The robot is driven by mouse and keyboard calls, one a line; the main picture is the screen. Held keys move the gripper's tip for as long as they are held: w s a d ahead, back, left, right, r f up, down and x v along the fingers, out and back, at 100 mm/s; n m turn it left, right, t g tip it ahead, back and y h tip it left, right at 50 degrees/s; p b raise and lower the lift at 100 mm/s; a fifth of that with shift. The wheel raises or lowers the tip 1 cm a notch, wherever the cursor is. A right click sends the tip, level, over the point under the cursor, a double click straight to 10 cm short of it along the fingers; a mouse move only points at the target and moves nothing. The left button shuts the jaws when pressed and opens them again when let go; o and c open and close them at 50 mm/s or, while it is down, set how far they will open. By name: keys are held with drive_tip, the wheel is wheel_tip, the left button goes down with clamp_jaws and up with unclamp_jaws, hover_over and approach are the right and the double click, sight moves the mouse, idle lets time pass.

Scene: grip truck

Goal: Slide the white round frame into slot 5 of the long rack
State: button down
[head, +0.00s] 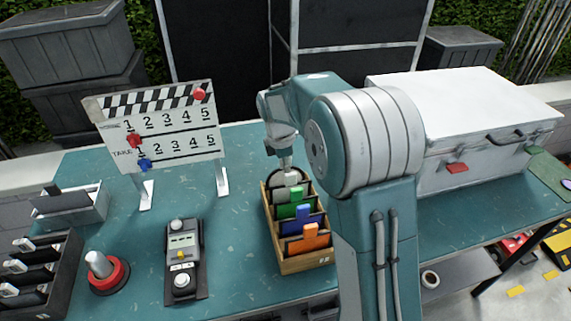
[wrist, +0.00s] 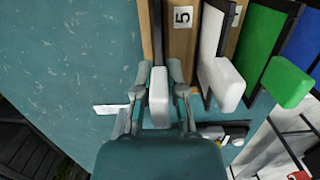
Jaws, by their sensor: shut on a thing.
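The long wooden rack (head: 305,265) stands on the teal table in the head view, with coloured frames in a row. In the wrist view my gripper (wrist: 158,100) is shut on a white tab (wrist: 158,88) of the white round frame. The tab is at the rack's left end, beside the label 5 (wrist: 182,16) and in line with a dark slit. My fingers hide how deep the frame sits. In the head view my gripper (head: 286,163) is at the rack's far end. A second white frame (wrist: 212,40) stands right of the label.
Green (head: 292,211), blue (head: 306,230) and orange (head: 311,238) frames fill nearer slots. A control box (head: 182,260), red-based knob (head: 107,272) and slate board (head: 160,128) stand left. A white case (head: 470,110) is right.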

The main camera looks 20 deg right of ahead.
drive_tip(key=shift+f, duration=0.55)
drive_tip(key=c, duration=0.6)
unclamp_jaws()
drive_tip(key=shift+f, duration=0.1)
drive_tip(key=shift+c, duration=0.2)
drive_tip(key=r, duration=0.4)
drive_tip(key=a+r, duration=0.1)
drive_tip(key=r, duration=0.6)
drive_tip(key=shift+a+r, duration=0.3)
drive_tip(key=shift+r, duration=0.1)
drive_tip(key=s+r+m+t, duration=0.1)
drive_tip(key=s+r+m, duration=0.15)
drive_tip(key=s, duration=0.25)
drive_tip(key=s+d+r+m+t, duration=0.1)
drive_tip(key=s+r+m, duration=0.1)
drive_tip(key=s+m, duration=0.25)
drive_tip(key=s+r+m+t, duration=0.1)
drive_tip(key=s+r+m, duration=0.1)
drive_tip(key=s, duration=0.4)
drive_tip(key=s+f+m+t+y, duration=0.1)
drive_tip(key=s+f+m, duration=0.3)
drive_tip(key=s+m, duration=0.5)
drive_tip(key=s+t, duration=0.1)
drive_tip(key=s, duration=0.3)
drive_tip(key=shift+s+d+f+t, duration=0.2)
drive_tip(key=shift+s+f+t, duration=0.1)
